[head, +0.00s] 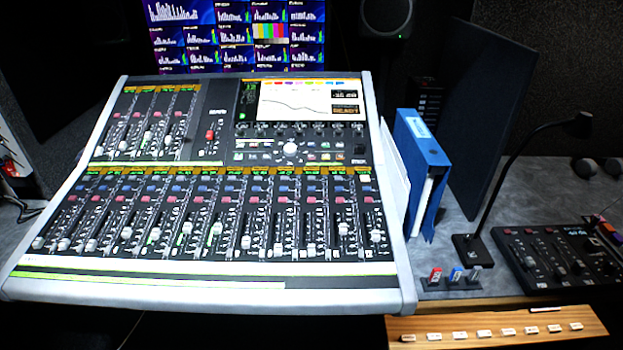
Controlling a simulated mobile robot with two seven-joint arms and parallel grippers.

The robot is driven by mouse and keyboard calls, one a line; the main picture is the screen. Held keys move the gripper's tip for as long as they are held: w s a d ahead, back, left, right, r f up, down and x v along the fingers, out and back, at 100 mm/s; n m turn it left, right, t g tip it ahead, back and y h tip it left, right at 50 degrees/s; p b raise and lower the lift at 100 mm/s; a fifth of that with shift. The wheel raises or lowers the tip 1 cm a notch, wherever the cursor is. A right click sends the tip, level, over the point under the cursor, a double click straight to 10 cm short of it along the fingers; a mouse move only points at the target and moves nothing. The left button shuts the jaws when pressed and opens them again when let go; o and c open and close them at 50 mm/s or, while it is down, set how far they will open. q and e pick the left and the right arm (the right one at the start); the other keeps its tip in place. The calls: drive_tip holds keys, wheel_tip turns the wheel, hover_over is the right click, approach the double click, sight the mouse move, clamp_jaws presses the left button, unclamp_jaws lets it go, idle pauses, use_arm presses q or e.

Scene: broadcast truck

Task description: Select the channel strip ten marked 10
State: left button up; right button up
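A mixing console (408,290) with a pale frame fills the left and middle of the head view. Its lower bank holds a long row of channel strips with coloured buttons at the top and white faders below. Counting from the left, the tenth strip (312,215) is in the right part of this bank, with its fader cap low. The number markings are too small to read surely, so the 10 is not confirmed. Neither of my grippers is in view, and nothing covers the strips.
A blue binder (425,165) stands just right of the console. Farther right are a gooseneck lamp or microphone (510,185) and a small control panel (560,258). A wooden strip with labels (495,328) lies at the front right. Monitors (235,35) stand behind.

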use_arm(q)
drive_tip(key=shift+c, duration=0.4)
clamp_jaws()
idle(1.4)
